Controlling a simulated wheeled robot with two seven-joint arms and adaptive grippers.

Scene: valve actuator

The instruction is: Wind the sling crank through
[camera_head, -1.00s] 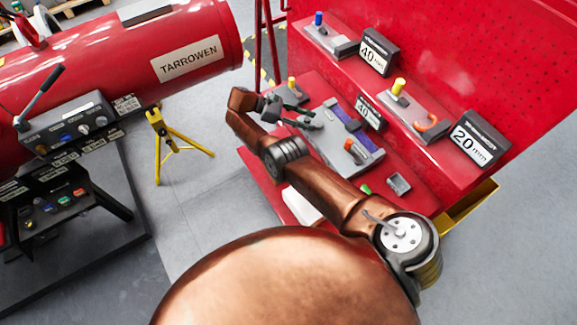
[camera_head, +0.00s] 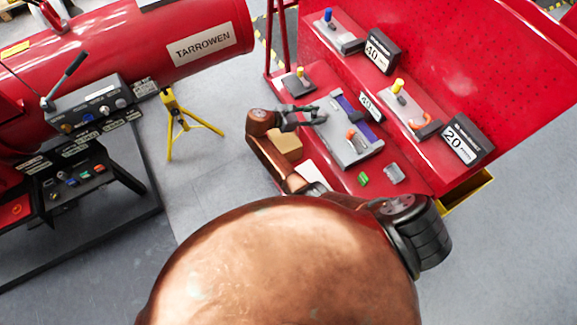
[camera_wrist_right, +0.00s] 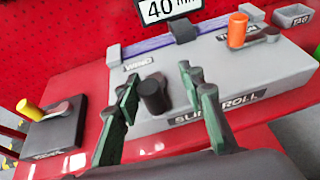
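The grey sling roll unit (camera_head: 362,153) lies on the red bench, with a blue-purple strap (camera_head: 350,115) along its back. In the right wrist view its front (camera_wrist_right: 180,120) is marked "SLING ROLL", with "WIND" by a dark upright crank knob (camera_wrist_right: 153,97). An orange handle (camera_wrist_right: 237,30) stands at its right end. My right gripper (camera_head: 318,113) is over the unit's left end. In the wrist view my right gripper (camera_wrist_right: 160,80) is open, its green-padded fingers on either side of the dark knob; contact cannot be told. My left gripper is out of view.
A small block with a yellow handle (camera_wrist_right: 30,110) stands left of the unit. A grey tray (camera_head: 394,174) and a green piece (camera_head: 362,179) lie at its right.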

